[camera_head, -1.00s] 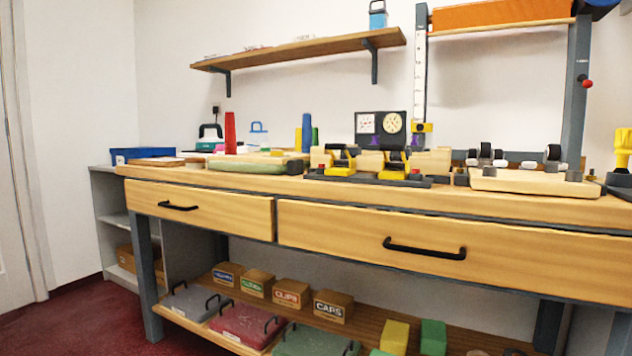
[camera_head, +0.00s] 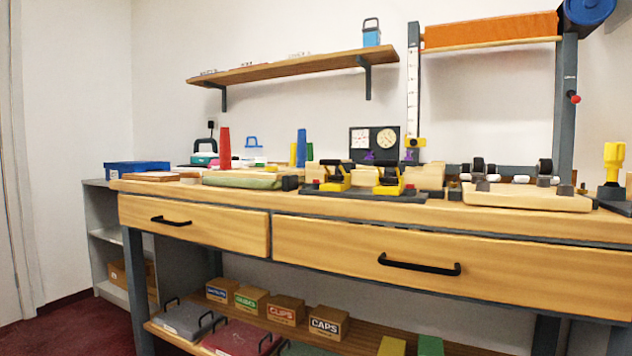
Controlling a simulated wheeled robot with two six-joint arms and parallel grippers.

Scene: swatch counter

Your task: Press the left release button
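A clamp fixture sits on the wooden workbench top (camera_head: 460,207), right of the picture's middle. It has a dark base plate (camera_head: 365,195) and two yellow-and-black clamps, a left one (camera_head: 335,181) and a right one (camera_head: 388,182). A small red button (camera_head: 316,184) shows at the left end, beside the left clamp. Another small red spot (camera_head: 410,187) shows beside the right clamp. Both are too small to tell whether they are pressed. Neither of my grippers is in view.
A green pad (camera_head: 240,181) lies left of the fixture, with a red cone (camera_head: 225,148) behind. A wooden board with rollers (camera_head: 525,199) lies to the right. Two drawers with black handles (camera_head: 420,265) front the bench; labelled boxes (camera_head: 328,322) stand on the lower shelf.

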